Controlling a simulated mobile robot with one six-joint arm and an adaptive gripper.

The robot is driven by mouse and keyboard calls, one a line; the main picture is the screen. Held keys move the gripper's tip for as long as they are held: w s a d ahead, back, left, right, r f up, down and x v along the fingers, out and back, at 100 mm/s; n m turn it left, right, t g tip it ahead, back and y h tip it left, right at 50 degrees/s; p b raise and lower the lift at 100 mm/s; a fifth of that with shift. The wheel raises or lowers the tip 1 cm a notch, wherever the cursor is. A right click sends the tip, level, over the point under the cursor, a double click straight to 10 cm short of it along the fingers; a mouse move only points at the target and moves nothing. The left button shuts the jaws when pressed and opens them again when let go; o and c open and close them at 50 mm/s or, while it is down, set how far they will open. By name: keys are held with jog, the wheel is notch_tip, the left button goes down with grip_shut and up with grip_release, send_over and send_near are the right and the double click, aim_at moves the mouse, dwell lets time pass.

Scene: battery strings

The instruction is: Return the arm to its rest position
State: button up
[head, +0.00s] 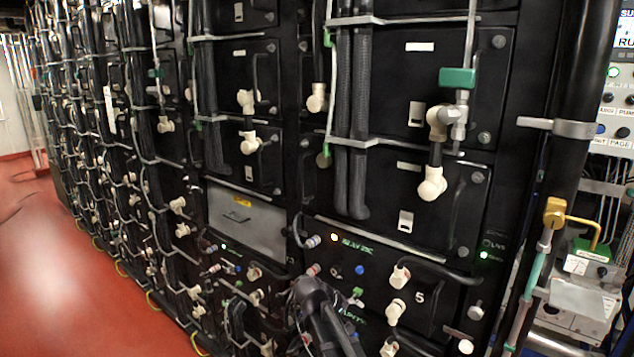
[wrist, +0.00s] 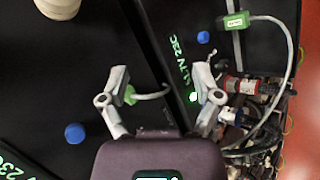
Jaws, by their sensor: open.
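My gripper (wrist: 160,84) shows in the wrist view with its two fingers spread apart. It is open, and nothing sits between the fingers. Behind it are black panels of the battery rack, with lit green lettering (wrist: 182,62). In the head view my dark arm (head: 318,308) rises from the bottom edge in front of the lower rack panels. The fingers cannot be made out in that view. Whether the fingers touch the panel cannot be told.
The black battery rack (head: 405,115) fills most of the head view, with cream fittings (head: 432,184), pipes and cables standing out. In the wrist view, blue knobs (wrist: 75,133) and a cable cluster (wrist: 250,105) lie near the fingers. Red floor (head: 60,270) is clear at left.

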jog(key=s+d+f+m+g+y, duration=0.2)
jog(key=s+d+y, duration=0.1)
jog(key=s, duration=0.6)
jog(key=s+d+f+m+g+y, duration=0.2)
jog(key=s+d+f+m+y, duration=0.1)
jog(key=s, duration=0.7)
jog(key=shift+d+f+y, duration=0.2)
jog(key=shift+d+y, duration=0.55)
jog(key=shift+y, duration=0.15)
